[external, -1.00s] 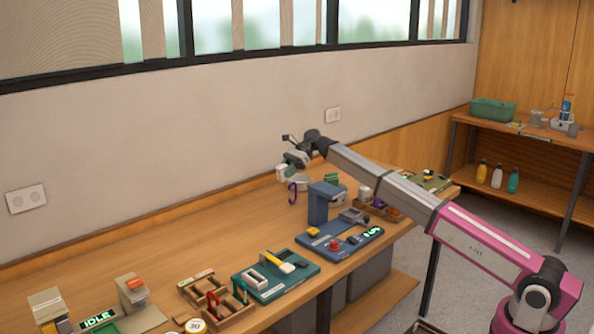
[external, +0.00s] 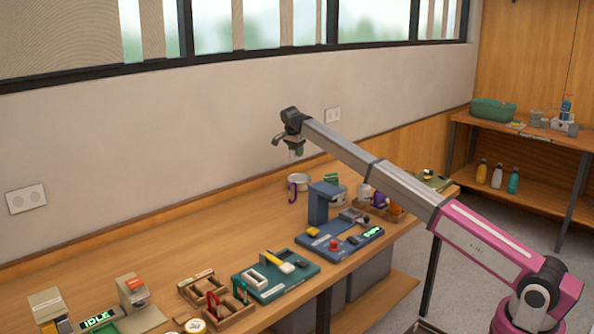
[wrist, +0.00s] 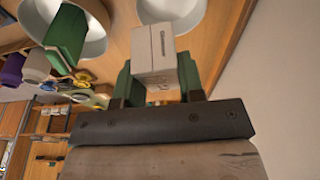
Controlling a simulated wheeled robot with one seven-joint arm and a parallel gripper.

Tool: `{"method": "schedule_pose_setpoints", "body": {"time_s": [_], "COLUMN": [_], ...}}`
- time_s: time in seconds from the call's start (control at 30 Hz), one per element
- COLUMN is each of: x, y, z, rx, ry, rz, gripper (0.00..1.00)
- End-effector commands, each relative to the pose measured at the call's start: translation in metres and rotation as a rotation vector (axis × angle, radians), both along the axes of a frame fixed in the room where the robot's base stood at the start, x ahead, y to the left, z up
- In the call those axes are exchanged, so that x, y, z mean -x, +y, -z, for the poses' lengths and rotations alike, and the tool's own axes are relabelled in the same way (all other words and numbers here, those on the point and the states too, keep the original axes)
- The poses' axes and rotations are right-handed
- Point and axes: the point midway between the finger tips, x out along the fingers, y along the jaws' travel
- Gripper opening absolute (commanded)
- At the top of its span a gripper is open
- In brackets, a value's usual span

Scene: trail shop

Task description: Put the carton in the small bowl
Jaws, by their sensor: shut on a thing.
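My gripper (wrist: 155,72) has green fingers and is shut on a pale beige carton (wrist: 153,48) with small dark print, seen in the wrist view. In the external view my gripper (external: 293,149) is raised above the back of the bench; the carton cannot be made out clearly there. In the wrist view one white bowl (wrist: 197,14) lies beyond the carton, partly covered by it, and another white bowl (wrist: 94,42) is to its left. In the external view a bowl (external: 299,179) is below my gripper.
A purple ring (external: 292,189) is beside the bowl under my gripper. A blue post device (external: 323,203) stands to the right and front. The bench to the left of the bowl is clear.

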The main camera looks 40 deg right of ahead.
Motion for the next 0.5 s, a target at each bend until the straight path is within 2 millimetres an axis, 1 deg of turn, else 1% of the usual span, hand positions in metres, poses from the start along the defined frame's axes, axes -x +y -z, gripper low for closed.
{"method": "schedule_pose_setpoints", "body": {"time_s": [0.03, 0.1, 0.23, 0.3, 0.5], "x": [-0.009, -0.014, -0.023, -0.018, -0.018], "y": [-0.011, -0.023, -0.040, -0.038, -0.038], "z": [-0.007, -0.013, -0.025, -0.008, 0.020], "rx": [0.039, 0.083, 0.146, 0.154, 0.175], "ry": [-0.002, -0.003, -0.004, -0.001, -0.002], "rz": [0.005, 0.010, 0.021, 0.019, 0.020], "gripper": [0.12, 0.12, 0.12, 0.12, 0.12]}}
